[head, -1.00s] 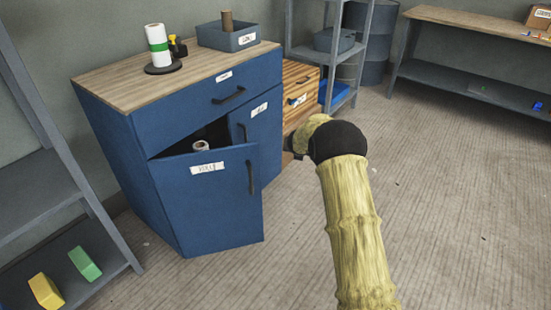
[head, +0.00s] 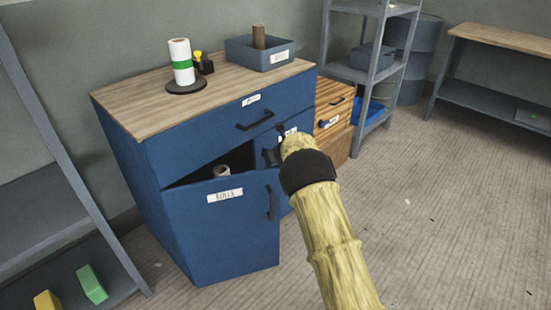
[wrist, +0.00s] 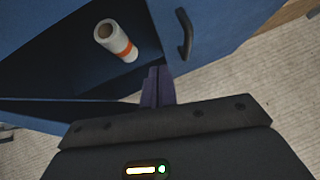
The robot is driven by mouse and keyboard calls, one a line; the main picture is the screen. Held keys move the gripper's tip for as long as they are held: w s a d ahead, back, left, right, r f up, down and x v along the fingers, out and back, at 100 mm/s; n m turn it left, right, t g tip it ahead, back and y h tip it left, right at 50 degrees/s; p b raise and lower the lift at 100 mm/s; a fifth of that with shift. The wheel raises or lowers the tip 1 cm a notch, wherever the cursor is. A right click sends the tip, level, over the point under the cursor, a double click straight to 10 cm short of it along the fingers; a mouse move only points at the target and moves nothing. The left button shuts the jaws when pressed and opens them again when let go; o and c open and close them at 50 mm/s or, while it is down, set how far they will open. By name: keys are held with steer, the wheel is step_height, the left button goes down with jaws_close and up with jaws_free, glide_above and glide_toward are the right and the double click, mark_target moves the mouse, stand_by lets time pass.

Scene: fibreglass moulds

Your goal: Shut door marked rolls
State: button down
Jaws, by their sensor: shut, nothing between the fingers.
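The door marked rolls (head: 222,235) is the left door of a blue cabinet (head: 125,165). It stands ajar, swung out toward me, with a dark gap above and behind it. Its black handle (head: 270,202) is on its right side. A white roll (head: 222,171) shows inside; in the wrist view the roll (wrist: 115,40) has an orange band. My gripper (head: 275,143) is shut and empty, in front of the cabinet near the right door, to the right of and above the open door's handle. In the wrist view my gripper's fingers (wrist: 157,85) point toward the opening.
The right door (head: 291,135) looks closed, partly hidden by my arm. A blue drawer (head: 235,115) above is shut. A wooden drawer box (head: 333,115) and a grey shelf (head: 375,75) stand to the right. Another shelf rack (head: 45,185) is at left. Floor (head: 440,220) at right is clear.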

steer(key=shift+w+a, duration=0.1)
steer(key=shift+a, duration=0.3)
steer(key=shift+w, duration=0.15)
steer(key=shift+d, duration=0.15)
stand_by(0.7)
steer(key=shift+s, duration=0.2)
steer(key=p+v, duration=0.1)
steer(key=v, duration=1.6)
steer(key=shift+d+p, duration=0.15)
steer(key=shift+p, duration=0.25)
